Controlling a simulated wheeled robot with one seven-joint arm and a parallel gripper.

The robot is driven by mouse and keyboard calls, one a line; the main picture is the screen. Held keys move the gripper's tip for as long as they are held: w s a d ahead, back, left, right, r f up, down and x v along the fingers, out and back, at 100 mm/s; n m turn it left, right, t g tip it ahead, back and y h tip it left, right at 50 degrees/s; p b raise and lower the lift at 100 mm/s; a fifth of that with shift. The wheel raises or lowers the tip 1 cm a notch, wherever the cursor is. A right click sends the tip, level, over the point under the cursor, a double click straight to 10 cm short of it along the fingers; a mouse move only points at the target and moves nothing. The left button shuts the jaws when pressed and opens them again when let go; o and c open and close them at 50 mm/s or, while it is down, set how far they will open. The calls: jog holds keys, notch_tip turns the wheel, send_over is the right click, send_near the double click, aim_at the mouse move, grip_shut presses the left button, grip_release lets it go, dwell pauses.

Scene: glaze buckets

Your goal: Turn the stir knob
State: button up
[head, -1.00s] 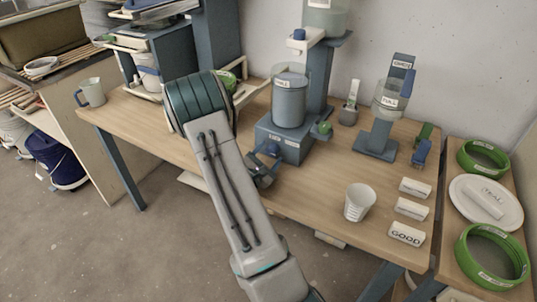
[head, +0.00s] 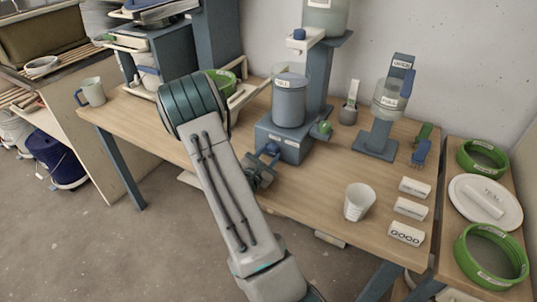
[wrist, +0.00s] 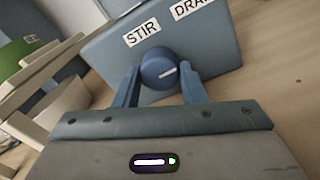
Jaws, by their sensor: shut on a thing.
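The stir knob (wrist: 159,68) is a round blue knob with a white pointer line. It sits on the front of a blue-grey mixer base (head: 264,131), below a white STIR label (wrist: 141,33). The pointer slants, close to level, toward the right in the wrist view. My gripper (wrist: 161,82) is shut on the knob, with one blue finger on each side of it. In the head view my gripper (head: 261,172) is at the front of the base, partly hidden by my arm. A grey bucket (head: 289,103) labelled FULL stands on the base.
A DRAIN label (wrist: 193,6), partly cut off, is beside STIR. A green knob (head: 324,128) is at the base's right. A white cup (head: 359,201), several label blocks including GOOD (head: 406,234), and a dispenser stand (head: 377,141) are to the right on the wooden table.

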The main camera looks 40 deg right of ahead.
jog(key=n+p, duration=0.1)
jog(key=n, duration=0.3)
jog(key=shift+r+p, duration=0.1)
jog(key=shift+p, duration=0.2)
jog(key=shift+n+p, duration=0.8)
jog(key=shift+n, duration=0.7)
jog(key=shift+s, duration=0.1)
jog(key=o, duration=1)
jog(key=shift+a, duration=0.15)
jog(key=b+v, duration=0.1)
jog(key=v, duration=1.2)
jog(key=shift+a, duration=0.3)
jog(key=shift+s, duration=0.1)
